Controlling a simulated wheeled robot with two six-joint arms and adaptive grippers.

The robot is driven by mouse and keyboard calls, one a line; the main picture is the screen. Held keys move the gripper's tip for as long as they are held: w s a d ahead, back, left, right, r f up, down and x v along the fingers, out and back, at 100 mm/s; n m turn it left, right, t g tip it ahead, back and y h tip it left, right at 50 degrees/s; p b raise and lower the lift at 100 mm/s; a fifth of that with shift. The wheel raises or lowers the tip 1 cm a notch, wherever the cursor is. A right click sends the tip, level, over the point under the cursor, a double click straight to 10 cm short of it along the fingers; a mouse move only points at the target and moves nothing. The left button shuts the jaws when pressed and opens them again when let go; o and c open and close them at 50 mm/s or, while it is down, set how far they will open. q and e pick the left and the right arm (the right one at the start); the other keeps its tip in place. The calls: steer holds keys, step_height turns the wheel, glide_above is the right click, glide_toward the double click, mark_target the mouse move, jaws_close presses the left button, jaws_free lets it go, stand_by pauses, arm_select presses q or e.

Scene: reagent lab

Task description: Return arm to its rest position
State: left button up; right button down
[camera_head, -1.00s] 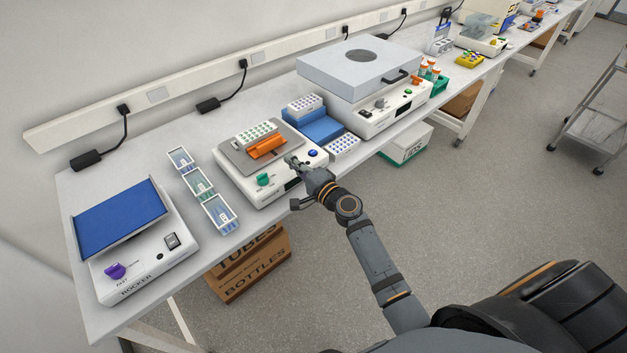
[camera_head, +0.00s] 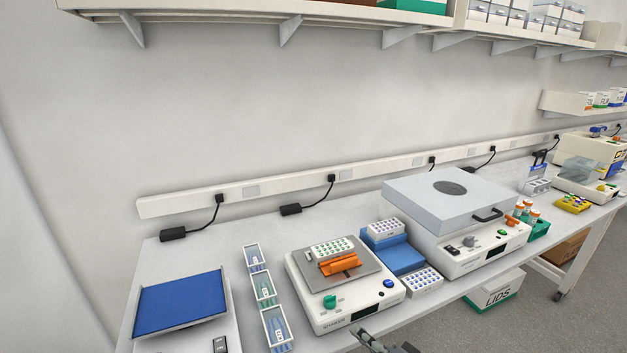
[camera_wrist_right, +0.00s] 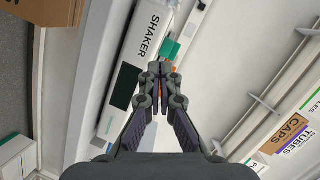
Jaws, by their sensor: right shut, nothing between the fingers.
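My right gripper (camera_head: 368,338) shows only in part at the bottom edge of the head view, in front of the shaker (camera_head: 330,316) and apart from its blue knob (camera_head: 388,283). Most of the right arm is out of the frame. In the right wrist view the gripper (camera_wrist_right: 160,84) has its fingers closed together with nothing between them. The shaker's white front (camera_wrist_right: 147,30) with its dark display lies beyond the fingers, with a green knob near the tips. My left gripper is not in view.
A blue-topped rocker (camera_head: 180,300) is at the left, beside several small tube racks (camera_head: 264,288). A grey-lidded machine (camera_head: 420,205) stands to the right on the bench. A shelf (camera_head: 230,10) hangs above. A LIDS box (camera_head: 490,298) sits below the bench.

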steer(key=s+d+f+n+g+h, duration=0.1)
steer(key=s+f+n+g+h, duration=0.2)
steer(key=s+f+n+g, duration=0.55)
steer(key=s+d+g+h, duration=0.1)
steer(key=s+d+h, duration=0.5)
steer(key=s+d, duration=0.4)
step_height(320, 180, down, 26)
steer(key=s+d+g, duration=0.1)
steer(key=s+d, duration=0.1)
steer(key=d, duration=0.1)
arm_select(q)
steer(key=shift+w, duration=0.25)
arm_select(e)
steer(key=s+f+g, duration=0.1)
steer(key=s+f, duration=1.5)
steer(key=s, duration=0.3)
steer(key=shift+d+f+m, duration=0.2)
steer(key=shift+d+m, duration=0.15)
steer(key=shift+d, duration=0.05)
